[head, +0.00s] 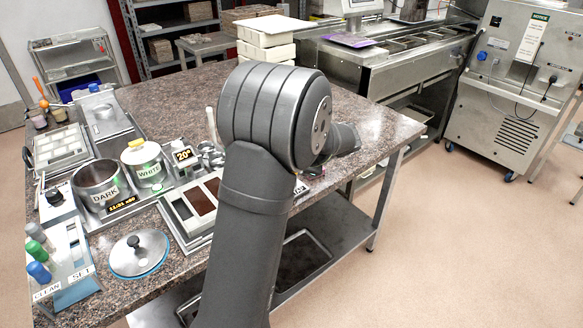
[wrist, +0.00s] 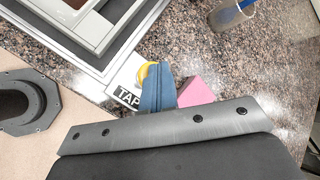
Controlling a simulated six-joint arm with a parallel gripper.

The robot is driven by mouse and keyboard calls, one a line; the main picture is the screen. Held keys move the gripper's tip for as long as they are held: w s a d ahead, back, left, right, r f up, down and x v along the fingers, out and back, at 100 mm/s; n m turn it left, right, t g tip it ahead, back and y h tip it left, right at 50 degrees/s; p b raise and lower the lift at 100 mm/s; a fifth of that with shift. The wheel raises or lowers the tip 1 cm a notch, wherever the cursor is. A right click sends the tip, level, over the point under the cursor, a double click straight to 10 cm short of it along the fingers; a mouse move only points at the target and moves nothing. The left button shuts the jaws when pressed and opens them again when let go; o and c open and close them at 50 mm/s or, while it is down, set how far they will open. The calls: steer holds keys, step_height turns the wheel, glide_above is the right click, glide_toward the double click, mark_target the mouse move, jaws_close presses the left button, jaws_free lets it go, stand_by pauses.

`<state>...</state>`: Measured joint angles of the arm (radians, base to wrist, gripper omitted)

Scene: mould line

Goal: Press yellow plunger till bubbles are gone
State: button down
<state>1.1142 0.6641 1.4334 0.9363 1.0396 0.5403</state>
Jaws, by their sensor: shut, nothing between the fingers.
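In the wrist view, a round yellow piece (wrist: 146,74), apparently the yellow plunger, shows at the edge of a white plate with a "TAP" label (wrist: 129,97). My gripper (wrist: 157,66) has blue fingers held together over it, hiding much of it. Whether they touch it, I cannot tell. The corner of a grey frame with dark brown filling (wrist: 76,3) is cut off at the top left. A mould with brown-filled cavities (head: 204,197) shows in the head view. No bubbles can be made out. My arm hides the gripper and the plunger in the head view.
A pink block (wrist: 197,92) is right beside my fingers in the wrist view. A blue-handled tool (wrist: 232,16) lies beyond. In the head view, the DARK pot (head: 98,180), WHITE pot (head: 144,160) and a round lid (head: 138,256) stand left.

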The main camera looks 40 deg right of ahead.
steer(key=shift+f, duration=0.25)
steer(key=shift+r, duration=0.1)
stand_by(0.3)
steer(key=shift+r, duration=1.25)
steer(key=shift+r, duration=0.1)
steer(key=shift+r, duration=2.4)
steer(key=shift+f, duration=0.1)
steer(key=shift+r, duration=2)
